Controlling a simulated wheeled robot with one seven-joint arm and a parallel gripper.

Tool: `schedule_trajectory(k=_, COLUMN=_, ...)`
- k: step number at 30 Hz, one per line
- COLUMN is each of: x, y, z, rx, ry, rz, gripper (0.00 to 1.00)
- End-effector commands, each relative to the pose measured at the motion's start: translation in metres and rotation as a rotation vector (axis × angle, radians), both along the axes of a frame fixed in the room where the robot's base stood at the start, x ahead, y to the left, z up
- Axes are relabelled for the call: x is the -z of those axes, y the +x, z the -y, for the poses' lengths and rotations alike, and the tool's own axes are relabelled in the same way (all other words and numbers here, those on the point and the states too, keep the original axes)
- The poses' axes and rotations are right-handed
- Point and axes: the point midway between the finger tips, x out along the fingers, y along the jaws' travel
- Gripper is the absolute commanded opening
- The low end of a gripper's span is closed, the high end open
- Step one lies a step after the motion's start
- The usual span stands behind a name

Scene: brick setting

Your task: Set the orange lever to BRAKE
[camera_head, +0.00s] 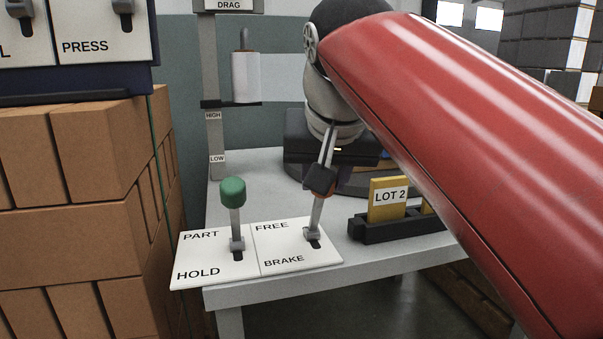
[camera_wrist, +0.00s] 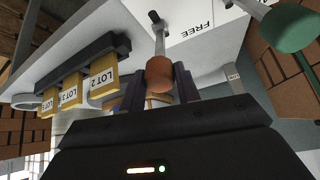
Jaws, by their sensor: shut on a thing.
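The orange lever (camera_head: 317,215) stands on the right half of a white plate (camera_head: 288,262) marked FREE at the far end and BRAKE at the near end. Its foot is by the far end of its slot, on the FREE side, with dark slot showing on the BRAKE side. My gripper (camera_head: 320,180) is shut on the lever's top and mostly hides the knob there. In the wrist view the orange knob (camera_wrist: 159,74) sits between the two dark fingers. The BRAKE label is not visible in the wrist view.
A green-knobbed lever (camera_head: 233,193) stands close to the left, on the PART/HOLD half. A dark rack (camera_head: 372,231) with yellow LOT cards (camera_head: 388,207) is to the right. A grey post (camera_head: 212,140) marked HIGH and LOW rises behind.

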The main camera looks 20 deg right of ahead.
Motion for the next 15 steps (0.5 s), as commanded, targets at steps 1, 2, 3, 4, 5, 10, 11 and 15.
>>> schedule_trajectory(k=1, x=0.0029, y=-0.0023, z=0.0008, rx=0.001, ry=-0.003, rz=-0.011, gripper=0.00)
schedule_trajectory(k=2, x=0.0031, y=-0.0027, z=0.0008, rx=0.001, ry=-0.003, rz=-0.011, gripper=0.00)
schedule_trajectory(k=3, x=0.0034, y=-0.0031, z=0.0008, rx=0.001, ry=-0.003, rz=-0.012, gripper=0.00)
schedule_trajectory(k=4, x=0.0035, y=-0.0033, z=0.0008, rx=0.001, ry=-0.003, rz=-0.012, gripper=0.00)
schedule_trajectory(k=5, x=0.0037, y=-0.0034, z=0.0008, rx=0.001, ry=-0.003, rz=-0.012, gripper=0.00)
schedule_trajectory(k=10, x=0.0043, y=-0.0035, z=0.0008, rx=0.001, ry=-0.003, rz=-0.013, gripper=0.00)
schedule_trajectory(k=11, x=0.0044, y=-0.0034, z=0.0008, rx=0.001, ry=-0.003, rz=-0.014, gripper=0.00)
schedule_trajectory(k=15, x=0.0048, y=-0.0034, z=0.0009, rx=0.001, ry=-0.003, rz=-0.014, gripper=0.34)
